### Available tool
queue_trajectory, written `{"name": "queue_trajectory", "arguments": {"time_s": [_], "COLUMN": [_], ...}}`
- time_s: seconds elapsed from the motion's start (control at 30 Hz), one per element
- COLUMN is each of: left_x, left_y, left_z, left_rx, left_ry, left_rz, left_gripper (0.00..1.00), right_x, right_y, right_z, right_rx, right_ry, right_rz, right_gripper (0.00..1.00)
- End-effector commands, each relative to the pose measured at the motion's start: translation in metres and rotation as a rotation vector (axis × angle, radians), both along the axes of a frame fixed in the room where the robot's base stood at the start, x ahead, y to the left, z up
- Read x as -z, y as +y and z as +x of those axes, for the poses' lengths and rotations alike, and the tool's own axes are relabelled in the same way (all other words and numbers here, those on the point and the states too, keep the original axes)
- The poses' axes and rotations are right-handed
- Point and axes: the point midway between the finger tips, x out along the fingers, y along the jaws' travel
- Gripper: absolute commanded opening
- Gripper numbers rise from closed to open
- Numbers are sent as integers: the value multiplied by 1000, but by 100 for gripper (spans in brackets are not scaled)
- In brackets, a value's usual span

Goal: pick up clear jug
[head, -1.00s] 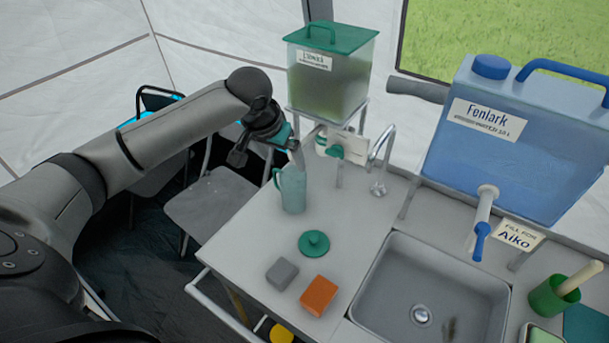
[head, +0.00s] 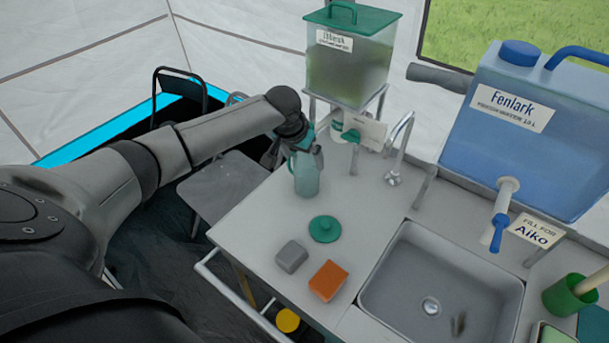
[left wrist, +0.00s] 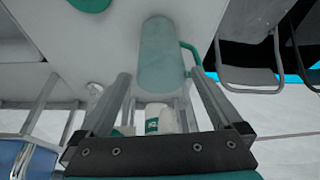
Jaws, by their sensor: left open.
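The clear jug (head: 306,178) stands upright on the counter in the head view, below the green-lidded tank. It is tall and bluish-clear, with a green handle on its left side. In the left wrist view the jug (left wrist: 162,55) shows ahead, its green handle (left wrist: 190,58) at its right. My left gripper (head: 296,153) is at the jug's upper part and hides some of it. In the left wrist view the two fingers of my left gripper (left wrist: 160,92) are spread, with the jug between and beyond the tips. My right gripper is in neither view.
A green lid (head: 325,228), a grey block (head: 291,256) and an orange sponge (head: 328,281) lie in front of the jug. The sink (head: 375,290) is at right. The green-lidded tank (head: 348,75), the faucet (head: 395,165) and a blue water container (head: 520,125) stand behind.

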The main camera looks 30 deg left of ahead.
Motion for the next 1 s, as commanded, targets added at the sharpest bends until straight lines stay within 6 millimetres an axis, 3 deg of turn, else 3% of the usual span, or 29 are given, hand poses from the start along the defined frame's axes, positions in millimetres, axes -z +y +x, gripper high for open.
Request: {"name": "queue_trajectory", "arguments": {"time_s": [0.3, 0.63, 1.0], "left_x": [37, 41, 41], "left_y": [2, 3, 3], "left_z": [12, 14, 13], "left_rx": [0, 1, 1], "left_ry": [1, 0, 0], "left_rz": [-1, 0, 0], "left_gripper": [100, 100, 60], "right_x": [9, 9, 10], "right_y": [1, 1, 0], "right_z": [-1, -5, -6], "right_rx": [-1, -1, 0], "right_ry": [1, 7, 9], "right_rz": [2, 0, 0], "right_gripper": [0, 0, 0]}}
